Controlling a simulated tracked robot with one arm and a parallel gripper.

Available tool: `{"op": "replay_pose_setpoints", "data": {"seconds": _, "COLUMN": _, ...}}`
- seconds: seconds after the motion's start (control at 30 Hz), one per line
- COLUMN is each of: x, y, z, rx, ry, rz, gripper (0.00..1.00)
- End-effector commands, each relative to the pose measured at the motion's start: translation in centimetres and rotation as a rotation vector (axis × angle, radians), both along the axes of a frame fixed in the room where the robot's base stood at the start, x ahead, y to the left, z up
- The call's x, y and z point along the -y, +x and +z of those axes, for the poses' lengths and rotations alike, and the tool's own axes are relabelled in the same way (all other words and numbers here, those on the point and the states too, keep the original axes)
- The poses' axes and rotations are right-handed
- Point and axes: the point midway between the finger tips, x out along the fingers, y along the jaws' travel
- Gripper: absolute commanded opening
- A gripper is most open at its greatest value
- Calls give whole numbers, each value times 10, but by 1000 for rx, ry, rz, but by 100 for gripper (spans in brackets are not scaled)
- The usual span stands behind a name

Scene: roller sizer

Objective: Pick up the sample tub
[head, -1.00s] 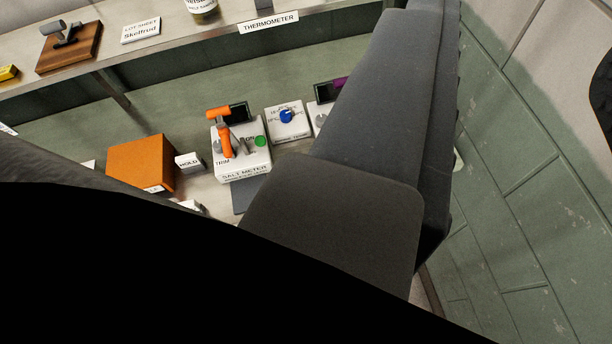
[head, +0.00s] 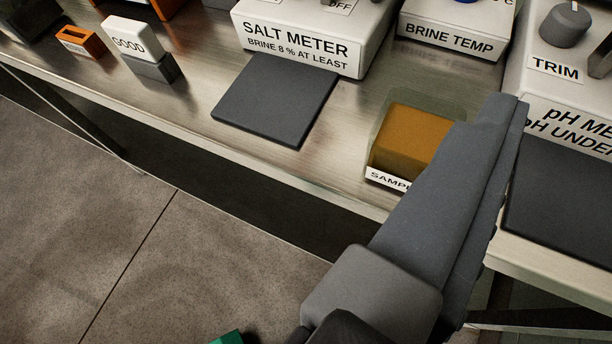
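The sample tub (head: 408,138) is a clear, squarish tub with orange-brown contents. It stands on the metal bench near its front edge, with a white label starting "SAMPL" at its front. My gripper (head: 503,108) reaches up from the lower middle as a long dark grey finger. It passes in front of the tub's right side and hides part of the tub and its label. Only one finger can be made out, so I cannot tell the opening, nor whether it touches the tub.
The salt meter (head: 300,45) with its dark pad (head: 275,98) stands left of the tub. The brine temp box (head: 455,40) is behind it. The pH meter (head: 575,100) is at right. A GOOD block (head: 133,40) is at left. Floor (head: 90,220) shows below the bench.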

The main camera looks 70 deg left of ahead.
Motion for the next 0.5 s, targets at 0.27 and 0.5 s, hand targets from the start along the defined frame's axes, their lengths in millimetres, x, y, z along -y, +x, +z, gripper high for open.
{"op": "replay_pose_setpoints", "data": {"seconds": 0.27, "x": -39, "y": -44, "z": -88, "rx": -99, "ry": 115, "rz": 146, "gripper": 80}}
{"op": "replay_pose_setpoints", "data": {"seconds": 0.5, "x": -50, "y": -38, "z": -97, "rx": -104, "ry": 127, "rz": 162, "gripper": 80}}
